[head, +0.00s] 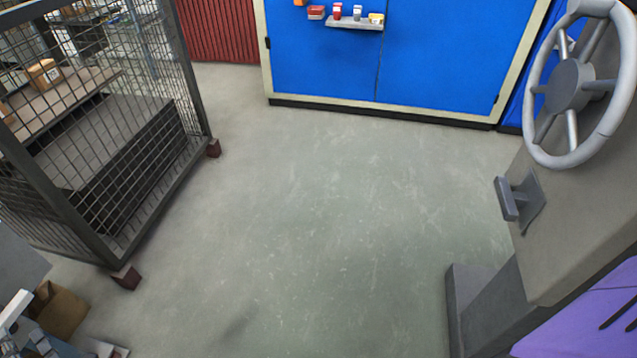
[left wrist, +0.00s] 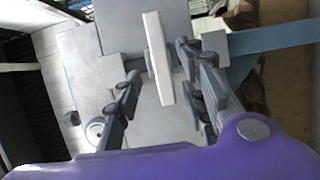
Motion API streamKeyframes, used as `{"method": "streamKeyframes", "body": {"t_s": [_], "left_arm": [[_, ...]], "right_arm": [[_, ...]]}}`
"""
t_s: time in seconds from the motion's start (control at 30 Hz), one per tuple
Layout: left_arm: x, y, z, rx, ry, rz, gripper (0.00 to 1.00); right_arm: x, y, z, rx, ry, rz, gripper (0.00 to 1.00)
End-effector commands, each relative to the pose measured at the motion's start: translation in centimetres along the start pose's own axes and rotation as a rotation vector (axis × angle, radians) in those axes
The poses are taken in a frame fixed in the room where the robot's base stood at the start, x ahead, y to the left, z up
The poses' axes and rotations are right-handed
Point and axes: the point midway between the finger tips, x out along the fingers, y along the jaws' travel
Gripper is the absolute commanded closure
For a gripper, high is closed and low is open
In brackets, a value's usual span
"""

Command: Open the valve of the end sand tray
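In the left wrist view my left gripper (left wrist: 160,98) is open, its dark fingers spread apart. A flat white bar (left wrist: 158,58) stands between the fingers with gaps on both sides; I cannot tell whether it is the valve's handle. Grey box-like surfaces (left wrist: 85,62) lie behind it. There a similar white bar (head: 14,311) shows at the lower left edge. A large grey handwheel (head: 577,86) is on a grey machine at the right. No sand tray can be made out surely. My right gripper is out of view.
A wire-mesh cage (head: 100,130) on dark red feet stands at the left. A cardboard box (head: 62,310) is below it. A blue cabinet (head: 330,70) with a small shelf (head: 354,25) stands at the back. The middle floor (head: 320,220) is clear.

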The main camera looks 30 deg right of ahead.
Motion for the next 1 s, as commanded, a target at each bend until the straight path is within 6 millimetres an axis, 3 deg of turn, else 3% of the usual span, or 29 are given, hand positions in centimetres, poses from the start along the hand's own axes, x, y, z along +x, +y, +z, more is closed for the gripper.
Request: {"method": "streamKeyframes", "body": {"t_s": [0.43,0.83,1.0], "left_arm": [[6.4,-0.1,0.1,0.0,-0.003,0.001,0.62],[7.5,0.0,0.1,0.001,-0.004,0.0,0.62],[7.5,0.0,0.1,0.001,-0.004,0.0,0.82]], "right_arm": [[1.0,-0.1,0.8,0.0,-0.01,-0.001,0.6],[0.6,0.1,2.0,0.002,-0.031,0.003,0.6],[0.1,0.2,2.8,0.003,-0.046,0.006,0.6]]}}
